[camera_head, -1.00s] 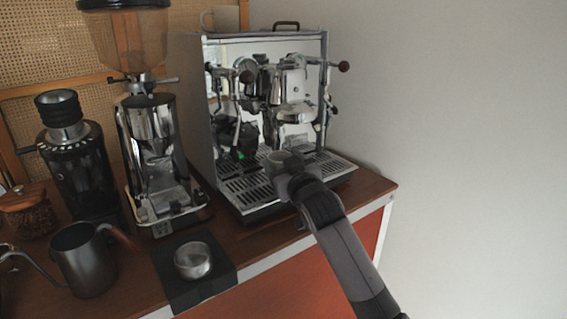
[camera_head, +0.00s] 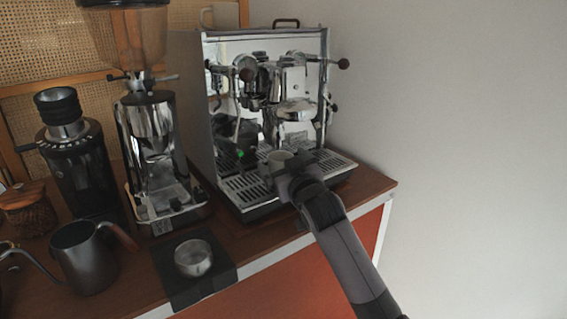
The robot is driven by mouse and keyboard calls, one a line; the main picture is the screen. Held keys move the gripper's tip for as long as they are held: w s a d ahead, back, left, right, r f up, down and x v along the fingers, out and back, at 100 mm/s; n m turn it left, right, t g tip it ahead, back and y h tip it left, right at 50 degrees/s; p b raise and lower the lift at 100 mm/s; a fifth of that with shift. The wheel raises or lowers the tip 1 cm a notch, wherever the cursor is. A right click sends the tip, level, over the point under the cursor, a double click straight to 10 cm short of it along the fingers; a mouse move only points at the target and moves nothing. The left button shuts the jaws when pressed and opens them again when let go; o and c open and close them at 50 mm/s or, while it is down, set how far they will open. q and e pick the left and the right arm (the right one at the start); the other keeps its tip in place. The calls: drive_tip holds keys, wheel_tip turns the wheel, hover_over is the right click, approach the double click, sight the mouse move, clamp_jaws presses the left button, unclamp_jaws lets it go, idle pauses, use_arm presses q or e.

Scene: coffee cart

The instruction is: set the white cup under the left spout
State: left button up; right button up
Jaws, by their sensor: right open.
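The white cup (camera_head: 280,157) stands on the drip tray of the espresso machine, near its front middle, below the group head. It looks pale grey in this light, and its near side is partly hidden by my gripper. My right gripper (camera_head: 279,171) is open at the cup's near side; whether the fingers touch the cup cannot be told. The espresso machine (camera_head: 190,95) is chrome, with the drip tray (camera_head: 240,190) at its front. The spouts are hard to make out among the reflections. My left gripper is not in view.
Left of the machine stand a chrome grinder (camera_head: 150,130) and a black grinder (camera_head: 80,165). A dark kettle (camera_head: 84,262) and a metal bowl (camera_head: 193,257) on a black mat (camera_head: 215,285) are at the front left. The cart's front edge runs below my right arm; a bare wall is to the right.

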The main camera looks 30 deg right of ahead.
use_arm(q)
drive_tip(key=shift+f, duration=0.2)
use_arm(e)
drive_tip(key=s+a, duration=0.1)
drive_tip(key=s, duration=0.5)
drive_tip(key=shift+s, duration=0.4)
drive_tip(key=shift+a, duration=0.1)
